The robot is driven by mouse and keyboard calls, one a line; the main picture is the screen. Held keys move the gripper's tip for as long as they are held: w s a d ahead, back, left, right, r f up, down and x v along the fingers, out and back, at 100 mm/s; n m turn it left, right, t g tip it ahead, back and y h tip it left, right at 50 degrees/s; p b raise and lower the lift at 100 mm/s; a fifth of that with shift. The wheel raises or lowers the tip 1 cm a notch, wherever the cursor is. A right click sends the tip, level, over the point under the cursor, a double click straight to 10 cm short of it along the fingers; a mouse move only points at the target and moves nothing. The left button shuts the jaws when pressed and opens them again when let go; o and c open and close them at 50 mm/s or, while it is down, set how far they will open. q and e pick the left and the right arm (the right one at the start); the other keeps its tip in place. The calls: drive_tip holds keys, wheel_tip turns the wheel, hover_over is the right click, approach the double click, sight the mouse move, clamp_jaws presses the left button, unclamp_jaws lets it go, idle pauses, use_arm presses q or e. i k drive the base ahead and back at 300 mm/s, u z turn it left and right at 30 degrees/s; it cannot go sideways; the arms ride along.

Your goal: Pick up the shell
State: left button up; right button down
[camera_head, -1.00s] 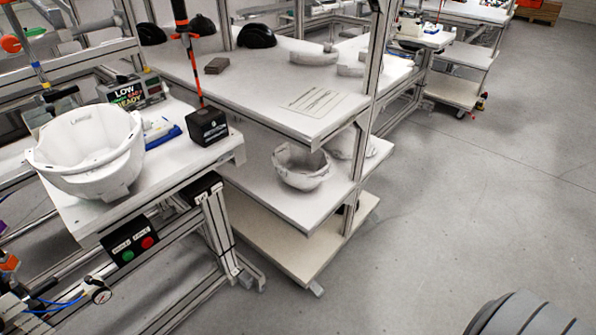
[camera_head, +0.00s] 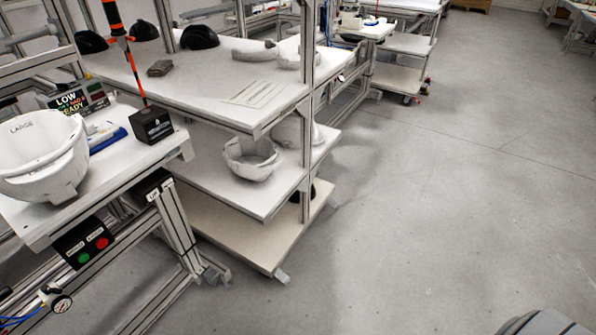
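A white helmet shell (camera_head: 250,160) sits open side up on the middle shelf of the rack, left of centre. A second white shell (camera_head: 288,132) is behind it on the same shelf, partly hidden by the rack post. A large white shell-shaped bowl (camera_head: 40,160) marked "LARGE" stands on the workbench at the left edge, partly cut off. Neither of my grippers is in view.
The rack (camera_head: 240,199) has a top shelf with black shells (camera_head: 199,37) at its back. The grey floor (camera_head: 430,210) to the right is clear.

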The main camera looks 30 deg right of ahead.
sight(255, 161)
drive_tip(key=z, duration=4.2)
drive_tip(key=i, duration=0.15)
drive_tip(key=u, duration=2.3)
drive_tip(key=i, duration=0.95)
drive_tip(key=z, duration=0.45)
drive_tip(key=i, duration=1.1)
drive_tip(key=u, duration=0.95)
drive_tip(key=i, duration=0.7)
drive_tip(key=u, duration=0.85)
